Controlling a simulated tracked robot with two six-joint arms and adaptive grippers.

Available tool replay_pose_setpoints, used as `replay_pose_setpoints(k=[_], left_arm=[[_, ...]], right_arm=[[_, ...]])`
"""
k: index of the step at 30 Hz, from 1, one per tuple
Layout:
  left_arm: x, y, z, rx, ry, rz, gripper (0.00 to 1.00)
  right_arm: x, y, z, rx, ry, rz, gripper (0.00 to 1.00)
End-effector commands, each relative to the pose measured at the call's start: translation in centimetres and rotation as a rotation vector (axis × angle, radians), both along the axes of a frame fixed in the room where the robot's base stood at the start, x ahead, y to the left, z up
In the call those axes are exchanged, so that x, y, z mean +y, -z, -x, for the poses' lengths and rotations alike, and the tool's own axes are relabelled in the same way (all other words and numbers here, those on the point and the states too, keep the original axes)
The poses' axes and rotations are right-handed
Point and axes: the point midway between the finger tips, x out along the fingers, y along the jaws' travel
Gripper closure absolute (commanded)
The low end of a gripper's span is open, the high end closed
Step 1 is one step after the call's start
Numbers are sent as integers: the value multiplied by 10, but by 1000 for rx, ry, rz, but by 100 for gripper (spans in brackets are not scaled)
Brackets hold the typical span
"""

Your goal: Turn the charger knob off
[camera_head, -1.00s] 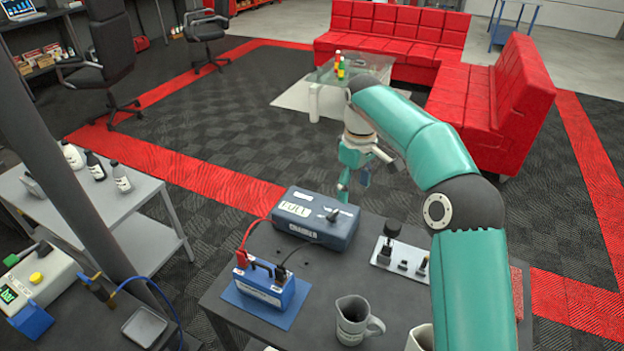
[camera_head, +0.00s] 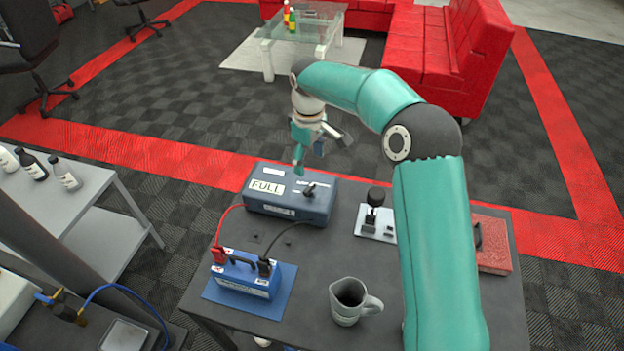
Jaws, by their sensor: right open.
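The charger is a dark blue-grey box (camera_head: 322,207) on the dark table, with a white label reading FULL on its top. Its small dark knob (camera_head: 311,189) sits on the top, right of the label; its exact pointing direction is too small to tell. My right gripper (camera_head: 300,168) is open, fingers pointing down, at the back edge of the charger just behind the knob in the picture. It looks apart from the knob, though the height gap is hard to judge. My left gripper is out of view.
A blue battery (camera_head: 247,277) on a blue mat stands in front, joined by red and black cables. A metal mug (camera_head: 347,301), a plate with a black lever (camera_head: 373,217) and a red box (camera_head: 494,246) are nearby. A grey side table (camera_head: 75,200) stands left.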

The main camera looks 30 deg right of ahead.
Motion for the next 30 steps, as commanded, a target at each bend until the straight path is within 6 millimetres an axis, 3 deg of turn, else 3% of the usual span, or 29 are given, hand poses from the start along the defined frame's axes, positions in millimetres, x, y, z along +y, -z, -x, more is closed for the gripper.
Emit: replay_pose_setpoints(k=[3,10,15,24,30], left_arm=[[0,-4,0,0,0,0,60],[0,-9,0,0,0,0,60],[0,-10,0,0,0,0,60],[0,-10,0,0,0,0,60],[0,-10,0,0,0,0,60]], right_arm=[[1,27,2,9,-2,-2,29],[2,64,3,15,-5,-2,29],[3,76,2,12,-5,-2,29],[3,78,2,11,-6,-2,29],[3,78,2,11,-6,-1,61]])
